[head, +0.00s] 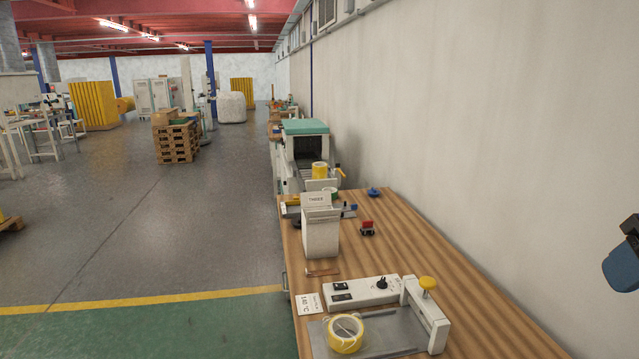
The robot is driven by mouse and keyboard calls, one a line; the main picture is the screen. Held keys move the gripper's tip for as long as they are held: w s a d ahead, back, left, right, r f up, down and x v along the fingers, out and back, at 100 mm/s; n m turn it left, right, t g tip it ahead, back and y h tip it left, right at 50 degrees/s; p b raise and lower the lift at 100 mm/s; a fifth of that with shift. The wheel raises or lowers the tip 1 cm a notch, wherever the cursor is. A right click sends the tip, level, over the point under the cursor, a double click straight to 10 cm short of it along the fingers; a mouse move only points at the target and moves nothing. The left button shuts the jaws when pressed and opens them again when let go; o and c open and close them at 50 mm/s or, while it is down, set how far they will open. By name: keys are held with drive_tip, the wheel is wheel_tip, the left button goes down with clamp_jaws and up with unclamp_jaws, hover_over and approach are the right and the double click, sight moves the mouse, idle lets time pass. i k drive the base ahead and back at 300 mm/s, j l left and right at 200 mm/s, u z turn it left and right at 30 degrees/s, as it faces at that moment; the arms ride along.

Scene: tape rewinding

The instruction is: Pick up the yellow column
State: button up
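A yellow tape roll (345,333) lies on a grey plate at the near end of the table. A dark and blue part of my arm shows at the right edge. My gripper itself is not in view.
The wooden table (440,262) runs along the wall. A white box (320,232), a red-and-black item (367,228) and a white device with a yellow knob (427,283) stand on it. Stacked pallets (177,143) stand beyond. The floor left of the table is clear.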

sight(320, 170)
drive_tip(key=j+u, duration=0.1)
drive_tip(key=u, duration=0.35)
drive_tip(key=j+u, duration=0.1)
drive_tip(key=u, duration=0.35)
drive_tip(key=i+j+u, duration=0.2)
drive_tip(key=j+u, duration=0.15)
drive_tip(key=j, duration=0.2)
drive_tip(key=i+j+u, duration=0.4)
drive_tip(key=j, duration=0.15)
drive_tip(key=i+j+u, duration=0.35)
drive_tip(key=i+j+z, duration=0.1)
drive_tip(key=i+j, duration=0.35)
drive_tip(key=i, duration=0.15)
drive_tip(key=i+l+z, duration=0.1)
drive_tip(key=i+z, duration=0.8)
drive_tip(key=z, duration=0.15)
drive_tip(key=i+j+z, duration=0.1)
drive_tip(key=i+z, duration=0.2)
drive_tip(key=i, duration=3.15)
drive_tip(key=i+z, duration=0.75)
drive_tip(key=i+j+z, duration=0.35)
drive_tip(key=i+l, duration=0.05)
drive_tip(key=i, duration=0.05)
